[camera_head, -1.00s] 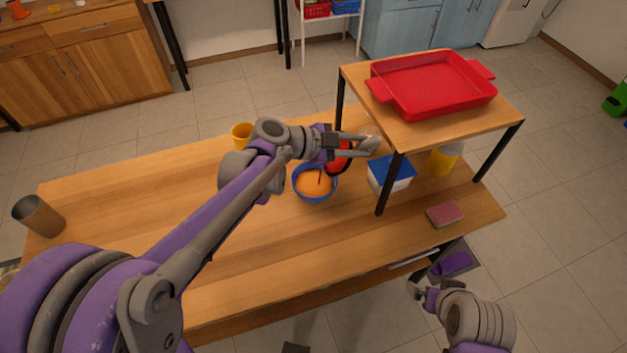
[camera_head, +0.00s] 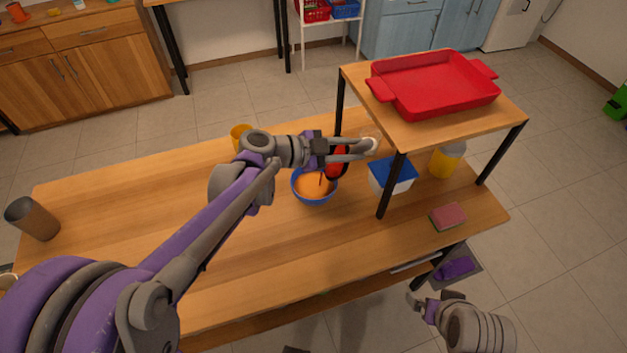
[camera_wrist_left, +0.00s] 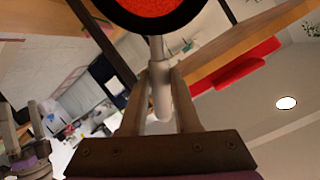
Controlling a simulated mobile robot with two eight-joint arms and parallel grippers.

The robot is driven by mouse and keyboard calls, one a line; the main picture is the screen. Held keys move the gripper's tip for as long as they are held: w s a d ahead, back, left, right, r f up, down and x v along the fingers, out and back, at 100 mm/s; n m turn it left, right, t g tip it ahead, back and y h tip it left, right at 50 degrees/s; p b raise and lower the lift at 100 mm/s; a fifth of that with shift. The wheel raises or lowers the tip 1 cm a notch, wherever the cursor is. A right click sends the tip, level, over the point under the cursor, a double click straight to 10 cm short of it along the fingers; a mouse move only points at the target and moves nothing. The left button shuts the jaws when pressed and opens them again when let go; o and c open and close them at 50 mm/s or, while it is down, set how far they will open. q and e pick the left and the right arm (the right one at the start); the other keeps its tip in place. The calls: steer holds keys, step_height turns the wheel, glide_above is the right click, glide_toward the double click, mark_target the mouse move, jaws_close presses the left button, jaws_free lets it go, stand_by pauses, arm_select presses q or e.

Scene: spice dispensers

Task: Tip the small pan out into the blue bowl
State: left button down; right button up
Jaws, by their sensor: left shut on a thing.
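The small pan (camera_head: 338,163) hangs tilted on its side at the upper right of the blue bowl (camera_head: 318,201), with a red face and dark rim showing. My left gripper (camera_head: 371,146) is shut on its pale handle. In the left wrist view the pan's dark rim and speckled red-orange inside (camera_wrist_left: 155,6) show at the top, and its handle (camera_wrist_left: 160,92) lies between the fingers. The bowl stands upright on the table with orange inside and a thin dark line across it that I cannot identify. My right gripper (camera_head: 418,302) is low at the right, clear of the table.
A raised shelf (camera_head: 430,130) bearing a red baking dish (camera_head: 435,85) stands close right of my left gripper. Below it are a blue-lidded container (camera_head: 391,175), a yellow-and-white container (camera_head: 447,160) and a sponge (camera_head: 447,216). A yellow cup (camera_head: 240,135) stands behind my left arm. The table's front is clear.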

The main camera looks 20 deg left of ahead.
arm_select(q)
steer(key=shift+s+a+r+h+b, duration=0.1)
steer(key=shift+s+a+h+b, duration=0.05)
steer(key=shift+a+h+b, duration=0.15)
stand_by(0.4)
steer(key=shift+s+a+r+t+h, duration=0.1)
steer(key=shift+s+a+t+h, duration=0.15)
steer(key=shift+a, duration=0.3)
steer(key=shift+a+b, duration=0.1)
steer(key=shift+b, duration=0.2)
steer(key=shift+a, duration=0.1)
